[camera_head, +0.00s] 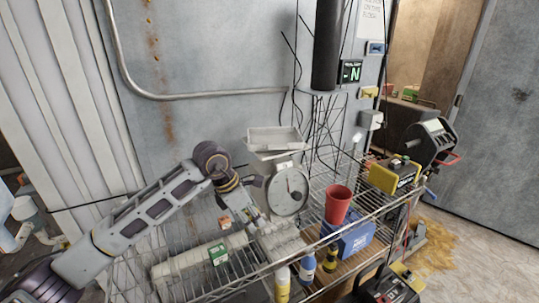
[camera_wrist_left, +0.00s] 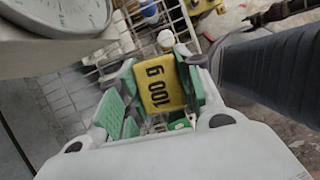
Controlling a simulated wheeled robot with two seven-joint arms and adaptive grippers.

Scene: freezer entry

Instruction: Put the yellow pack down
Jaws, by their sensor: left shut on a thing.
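A yellow pack (camera_wrist_left: 160,84) marked "100 g" sits between the green finger pads of my left gripper (camera_wrist_left: 158,92) in the left wrist view. The gripper is shut on it. In the head view my left arm reaches in from the left, and the left gripper (camera_head: 255,217) points down in front of the dial scale (camera_head: 287,190). The pack cannot be made out there. The scale's dial also shows close by at the upper left of the left wrist view (camera_wrist_left: 62,14). My right gripper is not in view.
The scale carries an empty-looking metal pan (camera_head: 273,139). A yellow-and-black case (camera_head: 394,176) sits at the right. A wall stands behind.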

